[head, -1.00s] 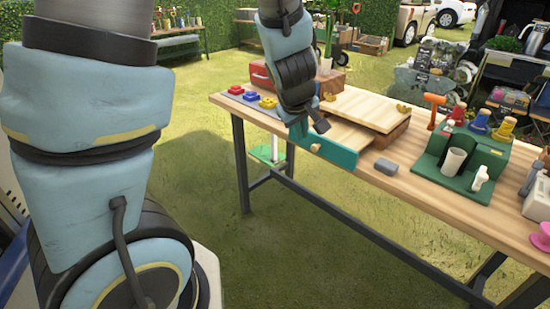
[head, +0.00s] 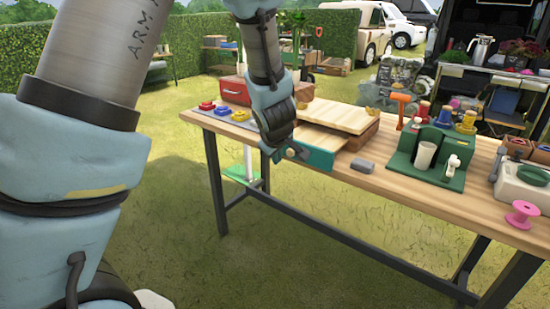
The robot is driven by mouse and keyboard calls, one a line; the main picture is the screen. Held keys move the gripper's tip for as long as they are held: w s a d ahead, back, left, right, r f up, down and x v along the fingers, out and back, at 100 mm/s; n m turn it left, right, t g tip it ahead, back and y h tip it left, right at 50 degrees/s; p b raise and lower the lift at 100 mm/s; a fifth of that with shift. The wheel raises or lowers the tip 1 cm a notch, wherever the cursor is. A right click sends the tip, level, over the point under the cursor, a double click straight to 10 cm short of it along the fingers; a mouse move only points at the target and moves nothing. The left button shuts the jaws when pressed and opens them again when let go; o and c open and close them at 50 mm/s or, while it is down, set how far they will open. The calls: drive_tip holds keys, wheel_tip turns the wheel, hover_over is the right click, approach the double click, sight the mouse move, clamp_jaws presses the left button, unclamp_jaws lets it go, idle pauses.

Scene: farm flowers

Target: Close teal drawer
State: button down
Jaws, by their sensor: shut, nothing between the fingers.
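The teal drawer (head: 318,159) is part of a wooden box (head: 338,116) on the table. Its teal front stands out past the box's lid toward the table's front edge, with a strip of the wooden drawer body showing behind it, so it is partly open. My gripper (head: 277,155) is at the left end of the teal front, close to it or touching; I cannot tell which. The fingers look shut and hold nothing. My arm hides part of the left side of the box and drawer.
The wooden table (head: 395,187) carries a grey block (head: 362,165) right of the drawer and a green holder (head: 428,160) with a white cup. An orange hammer (head: 401,104) stands behind. A red box (head: 243,93) and coloured knobs (head: 222,111) sit left. Grass in front is clear.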

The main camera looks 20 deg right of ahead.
sight(285, 151)
drive_tip(key=shift+w+d+r+p, duration=0.15)
drive_tip(key=shift+w+d+p, duration=0.2)
drive_tip(key=shift+d, duration=0.45)
drive_tip(key=shift+w+d+r+p, duration=0.1)
drive_tip(key=shift+w+d+p, duration=0.15)
drive_tip(key=shift+d, duration=0.55)
